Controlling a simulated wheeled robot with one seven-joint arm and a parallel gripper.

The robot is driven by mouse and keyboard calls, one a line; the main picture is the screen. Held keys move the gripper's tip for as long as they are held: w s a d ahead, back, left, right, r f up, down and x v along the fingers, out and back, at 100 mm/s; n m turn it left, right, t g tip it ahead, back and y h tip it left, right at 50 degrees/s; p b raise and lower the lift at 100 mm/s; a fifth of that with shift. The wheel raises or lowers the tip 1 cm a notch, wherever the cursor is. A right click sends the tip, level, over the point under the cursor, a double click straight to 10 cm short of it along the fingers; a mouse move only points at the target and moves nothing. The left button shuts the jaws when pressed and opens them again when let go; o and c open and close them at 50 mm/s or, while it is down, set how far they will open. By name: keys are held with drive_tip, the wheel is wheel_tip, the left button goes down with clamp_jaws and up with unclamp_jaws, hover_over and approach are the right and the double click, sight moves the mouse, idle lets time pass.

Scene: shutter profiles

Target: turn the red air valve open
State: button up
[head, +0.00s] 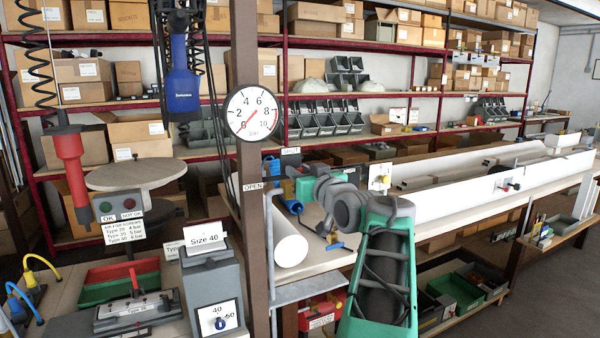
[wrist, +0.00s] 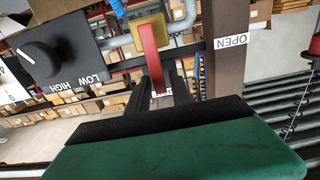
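The red lever of the air valve (wrist: 152,58) shows in the wrist view, joined to a brass-yellow block (wrist: 151,32) on a grey pipe. It runs down the picture toward my gripper. An OPEN label (wrist: 229,42) is on the brown post to its right. My gripper (wrist: 168,78) shows as dark fingers with a gap between them, close to the lever's lower end. I cannot tell whether they touch it.
A black box with a LOW/HIGH knob (wrist: 42,58) sits left of the lever in the wrist view. The gauge (head: 252,112) on the post (head: 245,60) has its needle near 0. A blue filter unit (head: 291,203) hangs below my gripper. The workbench (head: 440,205) extends right.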

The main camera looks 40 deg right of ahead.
clamp_jaws()
idle(1.1)
